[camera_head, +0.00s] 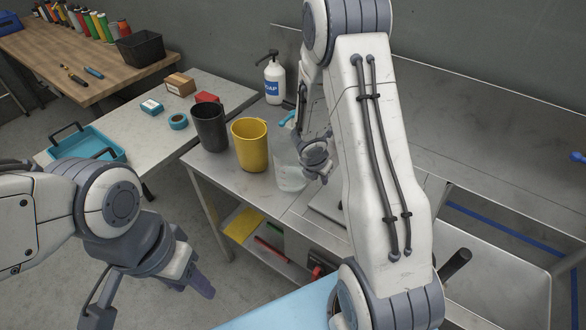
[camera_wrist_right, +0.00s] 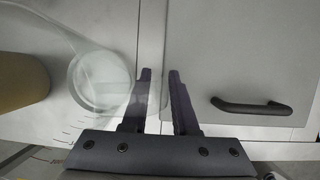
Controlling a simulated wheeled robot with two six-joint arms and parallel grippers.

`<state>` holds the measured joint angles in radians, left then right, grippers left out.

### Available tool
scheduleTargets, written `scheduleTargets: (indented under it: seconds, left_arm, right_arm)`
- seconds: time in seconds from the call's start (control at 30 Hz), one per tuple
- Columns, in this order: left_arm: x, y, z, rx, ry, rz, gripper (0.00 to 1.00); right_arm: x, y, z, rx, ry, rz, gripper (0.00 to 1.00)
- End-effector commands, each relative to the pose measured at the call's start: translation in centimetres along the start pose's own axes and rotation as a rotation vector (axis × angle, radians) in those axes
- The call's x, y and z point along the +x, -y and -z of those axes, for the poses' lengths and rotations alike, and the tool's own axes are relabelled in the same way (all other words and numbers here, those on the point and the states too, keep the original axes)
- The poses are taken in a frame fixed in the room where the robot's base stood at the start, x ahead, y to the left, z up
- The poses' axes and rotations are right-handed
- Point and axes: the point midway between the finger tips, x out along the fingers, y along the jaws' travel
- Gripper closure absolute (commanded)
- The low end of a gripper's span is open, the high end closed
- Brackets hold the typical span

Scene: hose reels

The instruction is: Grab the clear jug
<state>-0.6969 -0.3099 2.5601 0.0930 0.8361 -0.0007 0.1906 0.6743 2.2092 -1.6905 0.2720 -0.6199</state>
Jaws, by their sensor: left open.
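The clear jug (camera_head: 289,174) stands on the grey counter, to the right of the yellow jug, partly hidden by my right arm. In the right wrist view, its round see-through body (camera_wrist_right: 100,80) lies just left of my right gripper (camera_wrist_right: 162,78). The two dark fingers are apart. A faint see-through part, possibly the handle, shows between them; I cannot tell whether they touch it. In the head view, my right gripper (camera_head: 314,158) is at the jug's right side. My left gripper (camera_head: 196,284) is open and empty over the floor, far from the jug.
A yellow jug (camera_head: 250,145) and black jug (camera_head: 209,127) stand left of the clear jug. A soap bottle (camera_head: 274,82) stands behind. A sink basin (camera_head: 500,278) is at right. A side table holds a blue tray (camera_head: 90,147) and tape roll (camera_head: 178,121).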

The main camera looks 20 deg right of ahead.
Motion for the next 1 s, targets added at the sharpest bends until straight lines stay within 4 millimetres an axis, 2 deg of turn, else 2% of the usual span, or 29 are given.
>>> scheduleTargets:
  seconds: [0.03, 0.07, 0.1, 1.0]
  left_arm:
    - [-0.03, 0.0, 0.0, 0.0, 0.0, 0.0, 0.5]
    - [-0.03, 0.0, 0.01, 0.0, 0.0, 0.0, 0.5]
    - [-0.03, 0.0, 0.01, 0.0, 0.0, 0.0, 0.5]
    - [-0.03, 0.0, 0.0, 0.0, 0.0, 0.0, 0.5]
  right_arm:
    - [-0.03, 0.01, 0.0, 0.0, 0.0, 0.0, 0.84]
    - [-0.04, 0.01, 0.01, 0.0, 0.0, 0.0, 0.96]
    - [-0.04, 0.01, 0.01, 0.0, 0.0, 0.0, 1.0]
    - [-0.04, 0.03, 0.02, 0.0, 0.0, 0.001, 1.0]
